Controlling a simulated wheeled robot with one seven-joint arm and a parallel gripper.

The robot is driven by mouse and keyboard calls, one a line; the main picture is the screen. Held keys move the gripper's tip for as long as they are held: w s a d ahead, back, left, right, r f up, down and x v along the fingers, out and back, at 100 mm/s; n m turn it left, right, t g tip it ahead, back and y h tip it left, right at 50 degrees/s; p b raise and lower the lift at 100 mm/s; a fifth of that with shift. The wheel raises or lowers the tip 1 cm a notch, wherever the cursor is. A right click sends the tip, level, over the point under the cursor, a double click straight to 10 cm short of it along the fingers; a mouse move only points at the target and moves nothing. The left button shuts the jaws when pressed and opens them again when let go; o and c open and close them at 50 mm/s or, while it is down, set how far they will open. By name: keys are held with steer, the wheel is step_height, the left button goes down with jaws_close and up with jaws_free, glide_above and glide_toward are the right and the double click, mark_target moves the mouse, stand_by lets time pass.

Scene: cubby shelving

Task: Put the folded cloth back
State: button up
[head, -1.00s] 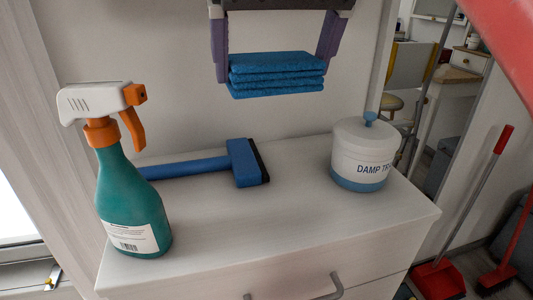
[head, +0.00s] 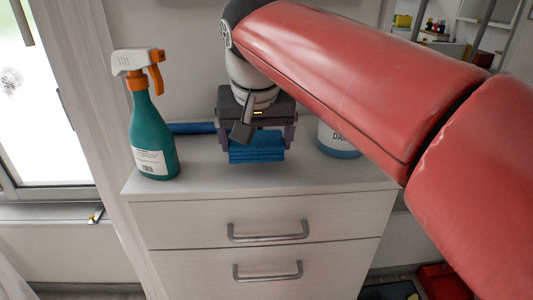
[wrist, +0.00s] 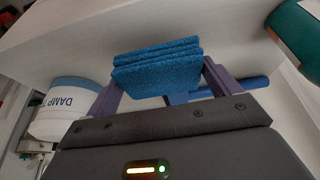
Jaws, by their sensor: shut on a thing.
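The folded cloth (head: 257,149) is a blue, layered stack. My gripper (head: 256,143) is shut on it, one purple finger at each side. In the head view the cloth is low over the white cabinet top (head: 310,177), between the spray bottle and the white pot; I cannot tell whether it touches the top. In the wrist view the cloth (wrist: 157,66) sits level between the fingertips, in front of the cabinet surface (wrist: 75,38).
A teal spray bottle (head: 153,132) stands at left. A blue-handled tool (head: 192,128) lies behind the cloth. A white pot with a blue base (head: 338,145) stands at right, partly hidden by my arm. Below are drawers with grey handles (head: 268,237). The front strip of the top is clear.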

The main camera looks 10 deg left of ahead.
steer(key=shift+f+b, duration=0.45)
steer(key=shift+f, duration=0.8)
steer(key=shift+f, duration=0.2)
steer(key=o, duration=0.7)
steer(key=shift+c, duration=0.2)
steer(key=p+v, duration=0.1)
steer(key=v, duration=1.1)
steer(key=shift+s+r, duration=0.15)
steer(key=s+d+f+m, duration=0.1)
steer(key=s+d+f, duration=0.2)
steer(key=d+f, duration=0.5)
steer(key=s+d+f+t, duration=0.1)
steer(key=s+d+f, duration=0.2)
steer(key=d+f, duration=0.5)
steer(key=s+d+f+m+h, duration=0.1)
steer(key=s+d+f, duration=0.2)
steer(key=d+f, duration=0.6)
steer(key=shift+s+f+m, duration=0.3)
steer(key=shift+s+f, duration=0.1)
steer(key=shift+f, duration=0.3)
